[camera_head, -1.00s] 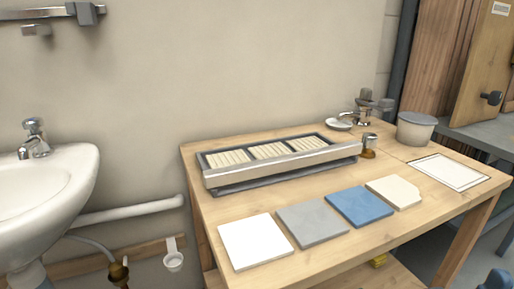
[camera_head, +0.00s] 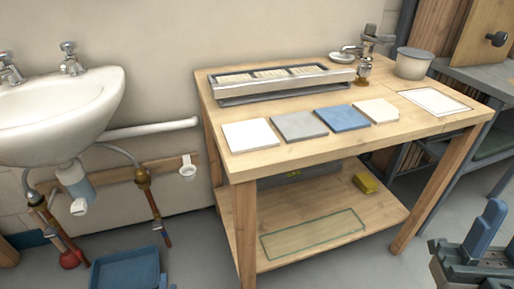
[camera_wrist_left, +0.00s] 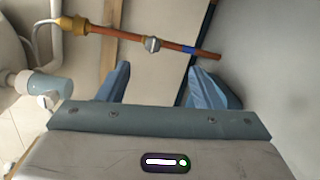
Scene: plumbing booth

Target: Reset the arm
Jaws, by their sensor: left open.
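Most of the left arm is out of frame.
A wooden workbench (camera_head: 300,152) holds a compartment tray (camera_head: 285,87), several flat square tiles and a grey pot (camera_head: 413,63). Its lower shelf holds a yellow item (camera_head: 366,183). At left are a white sink (camera_head: 60,115), pipes and a blue tray (camera_head: 125,270) on the floor.

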